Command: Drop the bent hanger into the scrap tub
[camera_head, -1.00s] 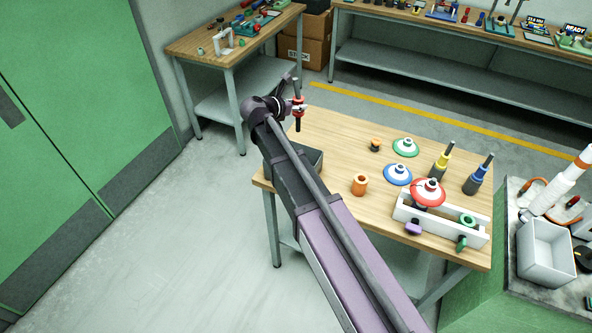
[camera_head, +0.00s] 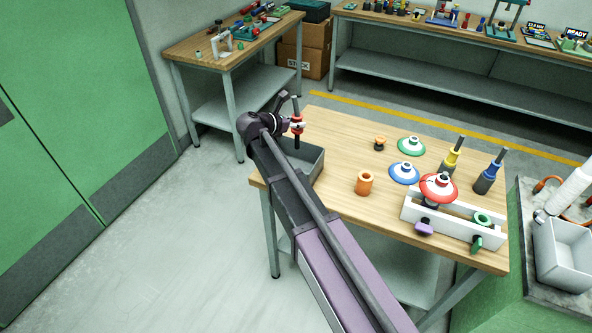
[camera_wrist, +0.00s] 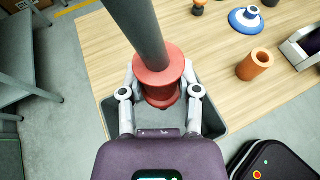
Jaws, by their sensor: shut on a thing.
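My gripper (camera_head: 297,125) is shut on a hanger (camera_head: 296,104) with a dark grey rod and a red collar. In the wrist view the two fingers (camera_wrist: 160,92) clasp the red collar (camera_wrist: 160,80), and the rod rises up and leftward from it. I cannot tell a bend in it. The grey scrap tub (camera_head: 319,166) stands on the near left corner of the wooden table. The hanger is above the tub, apart from its floor. The tub's rim also shows around the fingers in the wrist view (camera_wrist: 216,122). My arm hides part of the tub.
On the table (camera_head: 335,135) stand an orange cylinder (camera_head: 365,183), green (camera_head: 411,146) and blue (camera_head: 404,172) discs, and yellow-collared (camera_head: 452,158) and blue-collared (camera_head: 489,172) rods. A white rack (camera_head: 470,228) holds a red disc (camera_head: 438,187). Another bench (camera_head: 215,60) stands behind left.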

